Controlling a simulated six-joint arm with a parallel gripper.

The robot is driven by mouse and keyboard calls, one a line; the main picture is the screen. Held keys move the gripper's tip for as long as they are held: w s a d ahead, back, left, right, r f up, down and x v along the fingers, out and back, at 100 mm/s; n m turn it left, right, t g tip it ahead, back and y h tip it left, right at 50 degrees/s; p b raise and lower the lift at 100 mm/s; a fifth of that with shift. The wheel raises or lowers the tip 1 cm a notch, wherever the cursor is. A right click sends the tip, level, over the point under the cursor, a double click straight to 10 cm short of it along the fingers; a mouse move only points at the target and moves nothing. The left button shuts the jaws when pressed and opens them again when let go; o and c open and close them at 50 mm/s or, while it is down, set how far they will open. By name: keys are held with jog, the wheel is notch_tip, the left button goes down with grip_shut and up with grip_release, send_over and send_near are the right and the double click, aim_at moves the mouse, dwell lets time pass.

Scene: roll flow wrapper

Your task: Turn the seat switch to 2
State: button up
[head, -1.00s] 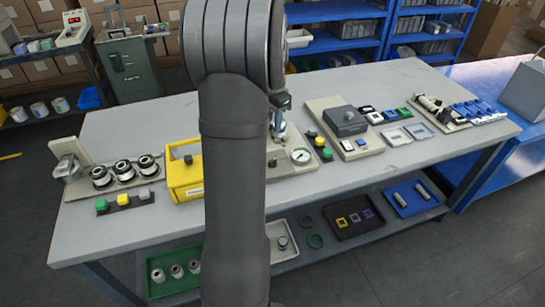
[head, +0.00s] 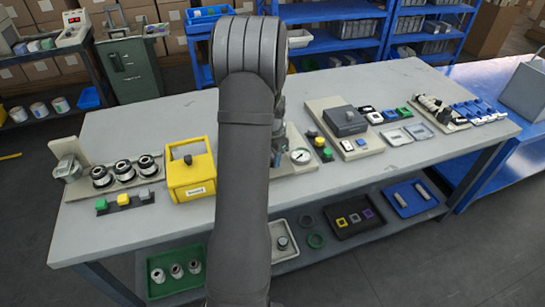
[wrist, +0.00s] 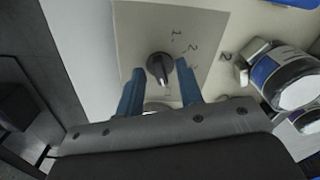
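The seat switch (wrist: 160,68) is a dark round knob with a pale pointer mark, on a beige plate (wrist: 140,25) in the wrist view. The pointer faces toward the bottom of the picture. Printed digits, including a 1 and a 2, lie above and right of the knob. My gripper (wrist: 160,72) is open, with one blue finger on each side of the knob. Gaps show between fingers and knob, and I cannot tell contact. In the head view my arm hides the switch and most of the gripper.
In the wrist view, a clear jar-like part with a blue band (wrist: 285,75) stands right of the plate. In the head view, a yellow box (head: 191,172) is left of my arm, and a round gauge (head: 300,156) and green-yellow buttons (head: 322,147) are right of it.

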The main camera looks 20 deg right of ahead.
grip_shut()
jog(key=shift+n, duration=0.3)
jog(key=n, duration=2)
dwell(0.5)
